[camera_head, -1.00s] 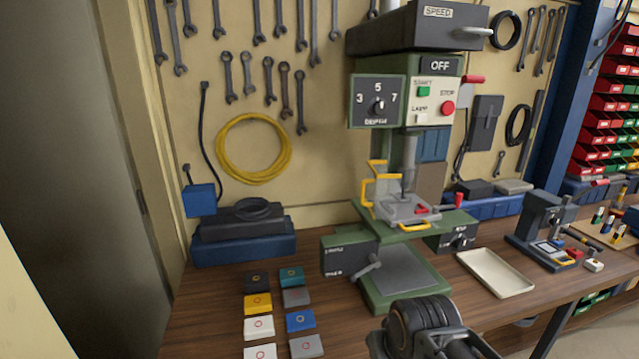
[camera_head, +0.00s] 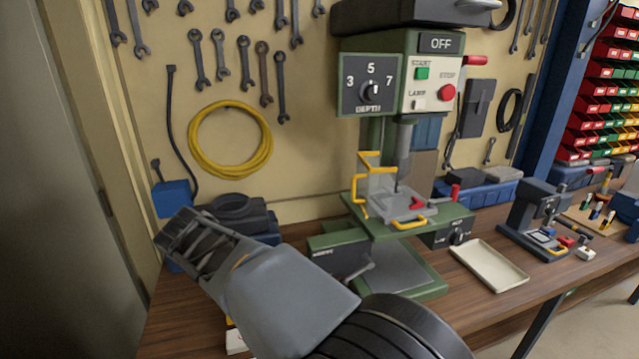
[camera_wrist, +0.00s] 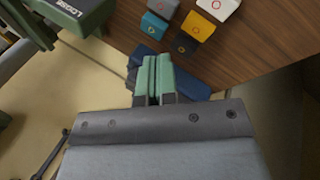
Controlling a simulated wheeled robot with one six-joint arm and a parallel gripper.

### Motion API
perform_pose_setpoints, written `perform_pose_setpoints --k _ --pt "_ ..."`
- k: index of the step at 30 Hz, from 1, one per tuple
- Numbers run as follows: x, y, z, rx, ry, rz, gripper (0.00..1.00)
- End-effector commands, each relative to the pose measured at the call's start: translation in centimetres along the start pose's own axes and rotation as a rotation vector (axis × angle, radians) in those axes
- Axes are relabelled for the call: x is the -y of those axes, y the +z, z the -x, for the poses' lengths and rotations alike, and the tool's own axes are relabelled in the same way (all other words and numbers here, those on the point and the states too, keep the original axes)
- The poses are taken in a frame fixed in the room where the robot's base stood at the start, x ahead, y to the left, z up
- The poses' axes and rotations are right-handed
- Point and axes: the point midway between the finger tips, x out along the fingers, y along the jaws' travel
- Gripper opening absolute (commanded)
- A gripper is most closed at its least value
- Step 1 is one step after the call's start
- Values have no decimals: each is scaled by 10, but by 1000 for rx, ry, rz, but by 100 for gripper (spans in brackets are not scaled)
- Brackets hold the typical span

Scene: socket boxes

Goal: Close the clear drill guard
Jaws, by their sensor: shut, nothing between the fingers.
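The green drill press (camera_head: 425,45) stands on the bench with its OFF sign showing. Its clear guard (camera_head: 381,181), with yellow edging along the top and a yellow handle (camera_head: 358,197) at its left, stands upright at the left-back of the drill table. A grey clamp plate with a red part and a yellow front handle sits on the table under the chuck. My gripper (camera_head: 176,232) is well left of the drill press, pointing away from the guard. In the wrist view my gripper (camera_wrist: 158,65) has its green fingers together, holding nothing. The guard is not clear in that view.
A cream tray (camera_head: 488,266) lies right of the drill press, with a small dark press (camera_head: 536,218) beyond it. Coloured boxes (camera_wrist: 190,30) lie on the bench below my arm. Wrenches and a yellow cable coil (camera_head: 231,104) hang on the wall.

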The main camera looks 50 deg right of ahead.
Motion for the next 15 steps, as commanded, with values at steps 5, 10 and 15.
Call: perform_pose_setpoints --k 5,10,15 --pt "-102 -42 -15 235 409 -52 0" --pt "-174 -67 -15 398 748 -129 0" --pt "-213 -79 -12 494 968 -197 0"
